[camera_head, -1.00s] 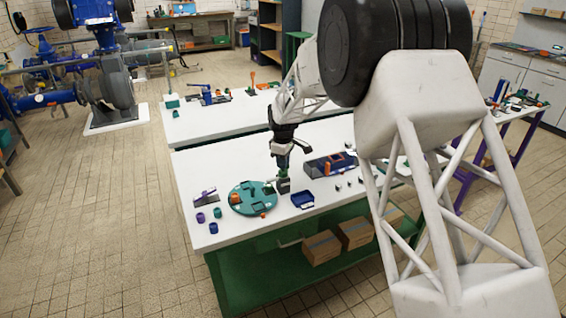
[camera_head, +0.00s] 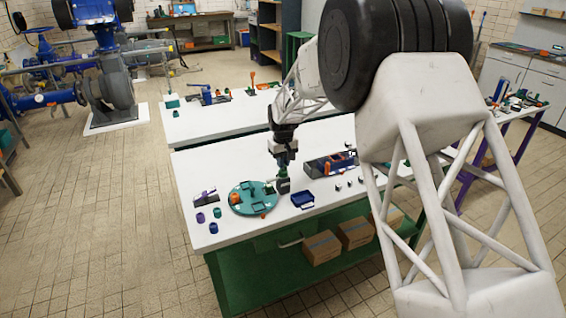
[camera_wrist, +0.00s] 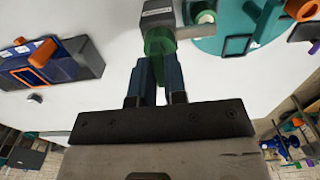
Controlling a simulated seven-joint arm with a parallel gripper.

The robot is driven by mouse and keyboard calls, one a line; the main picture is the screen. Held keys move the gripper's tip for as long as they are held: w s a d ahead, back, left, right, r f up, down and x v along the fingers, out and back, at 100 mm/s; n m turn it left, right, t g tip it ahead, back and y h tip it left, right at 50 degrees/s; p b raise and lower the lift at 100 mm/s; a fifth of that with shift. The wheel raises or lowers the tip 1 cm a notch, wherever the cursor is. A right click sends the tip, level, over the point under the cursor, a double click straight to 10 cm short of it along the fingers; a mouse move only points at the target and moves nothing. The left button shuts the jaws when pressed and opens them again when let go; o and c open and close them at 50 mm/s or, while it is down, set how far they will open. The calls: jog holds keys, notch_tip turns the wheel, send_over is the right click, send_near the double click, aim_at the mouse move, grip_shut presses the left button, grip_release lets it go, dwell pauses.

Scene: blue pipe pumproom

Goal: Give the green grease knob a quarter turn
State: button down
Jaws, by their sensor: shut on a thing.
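The green grease knob (camera_wrist: 160,42) shows in the wrist view at the top middle, on a dark grey block (camera_wrist: 157,12). My gripper (camera_wrist: 158,66) is shut on the green knob, with one dark finger on each side of it. In the head view my gripper (camera_head: 283,168) points down at the dark block (camera_head: 283,186), which stands on the white bench top just right of the round teal plate (camera_head: 246,207). The knob is mostly hidden by the fingers in the head view.
A blue tray (camera_head: 303,200) lies right of the block. A dark fixture with orange parts (camera_head: 322,166) stands behind it. Purple, teal and blue cups (camera_head: 213,228) stand at the left. Small pegs (camera_head: 338,187) dot the right. The bench's left back is clear.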

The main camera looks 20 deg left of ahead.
jog(key=shift+d, duration=0.1)
dwell(0.3)
jog(key=c, duration=1.2)
grip_release()
jog(key=shift+o, duration=0.2)
jog(key=shift+r, duration=3.9)
